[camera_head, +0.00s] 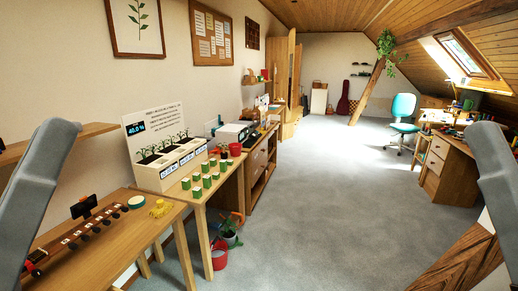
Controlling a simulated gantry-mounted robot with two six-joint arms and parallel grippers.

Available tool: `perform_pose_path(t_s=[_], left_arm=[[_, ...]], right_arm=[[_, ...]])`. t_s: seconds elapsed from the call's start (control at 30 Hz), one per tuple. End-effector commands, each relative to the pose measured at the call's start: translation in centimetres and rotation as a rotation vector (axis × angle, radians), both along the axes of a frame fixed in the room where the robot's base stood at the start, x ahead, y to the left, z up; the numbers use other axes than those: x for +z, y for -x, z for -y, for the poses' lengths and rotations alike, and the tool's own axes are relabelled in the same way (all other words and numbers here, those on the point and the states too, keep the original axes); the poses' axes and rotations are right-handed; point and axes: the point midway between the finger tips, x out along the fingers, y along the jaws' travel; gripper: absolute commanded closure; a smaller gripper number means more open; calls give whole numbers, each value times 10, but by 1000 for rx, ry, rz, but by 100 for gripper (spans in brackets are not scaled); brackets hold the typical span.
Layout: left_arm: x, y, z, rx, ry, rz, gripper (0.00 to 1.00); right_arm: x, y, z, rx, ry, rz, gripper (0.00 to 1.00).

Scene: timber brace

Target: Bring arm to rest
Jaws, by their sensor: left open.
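My left arm (42,185) comes in as a grey link at the left edge, beside the near wooden table. My right arm (497,180) shows as a grey link at the right edge. Its gripper is out of the picture.
The near table (120,245) bears a row of dark knobs, a small black stand (84,207) and a yellow object (161,209). Behind it are a seedling planter (175,168) and green-and-white boxes (197,193). A red bucket (219,257) stands on the floor.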

Motion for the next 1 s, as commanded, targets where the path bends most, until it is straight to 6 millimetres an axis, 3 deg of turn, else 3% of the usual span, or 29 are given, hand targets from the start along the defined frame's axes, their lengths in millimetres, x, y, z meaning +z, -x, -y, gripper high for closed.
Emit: perform_pose_path(t_s=[0.03, 0.13, 0.2, 0.37, 0.8, 0.9, 1.0], left_arm=[[16, 12, -15, 188, -65, 51, 55], [1, 0, -37, 511, -237, 2, 55], [44, 0, -35, 523, -256, 10, 55], [107, 0, -35, 519, -253, 8, 55], [320, -1, -35, 516, -252, 7, 55], [356, -1, -35, 516, -252, 7, 55], [377, -1, -35, 515, -253, 7, 55]], right_arm=[[-1, 0, 0, 0, 0, 0, 41], [-1, 0, 0, 0, 0, 0, 41], [40, -1, 0, 0, 0, -4, 41], [105, 0, 0, 0, 0, 1, 41], [318, 0, 0, 0, 0, 0, 41], [355, 0, 0, 0, 0, 0, 41], [376, 0, 0, 0, 0, 0, 41]])
